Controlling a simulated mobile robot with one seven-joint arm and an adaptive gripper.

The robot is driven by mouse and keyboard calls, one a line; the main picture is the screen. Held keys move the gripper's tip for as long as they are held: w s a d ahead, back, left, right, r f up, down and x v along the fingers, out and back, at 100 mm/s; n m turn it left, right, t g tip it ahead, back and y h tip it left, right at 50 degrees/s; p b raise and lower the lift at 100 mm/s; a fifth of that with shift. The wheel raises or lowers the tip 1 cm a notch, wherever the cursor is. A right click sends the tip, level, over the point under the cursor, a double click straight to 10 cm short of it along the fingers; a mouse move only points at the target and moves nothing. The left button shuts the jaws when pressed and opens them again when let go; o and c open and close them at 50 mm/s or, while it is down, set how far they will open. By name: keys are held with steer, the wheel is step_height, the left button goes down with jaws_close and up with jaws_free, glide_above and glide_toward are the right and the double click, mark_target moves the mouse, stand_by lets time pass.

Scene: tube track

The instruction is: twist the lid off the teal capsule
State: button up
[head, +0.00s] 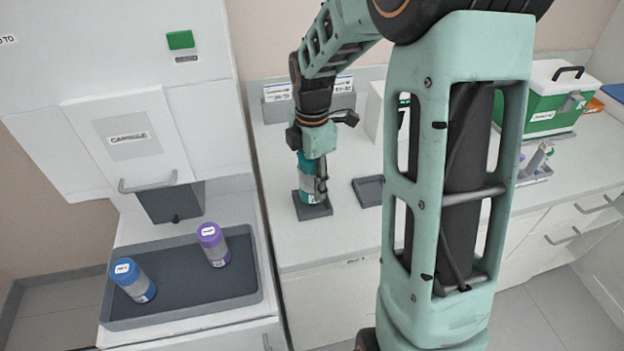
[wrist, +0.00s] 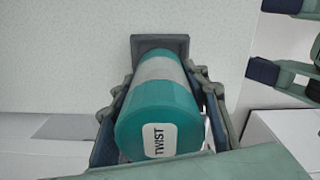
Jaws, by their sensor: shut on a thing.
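The teal capsule (head: 306,190) stands upright in a dark square holder (head: 312,208) on the counter in the head view. In the wrist view its teal lid (wrist: 160,108) faces the camera, with a white label reading TWIST. A grey-white band (wrist: 157,68) shows below the lid, and the holder (wrist: 160,42) is behind it. My gripper (wrist: 160,125) has a finger on each side of the lid and is shut on it. The lid is on the capsule, with no clear gap seen between them. In the head view my gripper (head: 318,160) hides part of the capsule.
A blue-lidded capsule (head: 133,280) and a purple-lidded capsule (head: 213,245) are on a dark tray (head: 185,318) at left. An empty dark square tray (head: 368,191) lies right of the holder. A green-and-white box (head: 555,97) and a small rack (head: 536,168) stand further right.

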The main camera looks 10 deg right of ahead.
steer(key=shift+f, duration=0.15)
steer(key=shift+f+b, duration=0.35)
steer(key=shift+f, duration=0.1)
steer(key=shift+f, duration=0.15)
stand_by(0.4)
steer(key=shift+f+b, duration=0.3)
steer(key=shift+f, duration=0.05)
steer(key=shift+f, duration=0.2)
steer(key=o, duration=1.4)
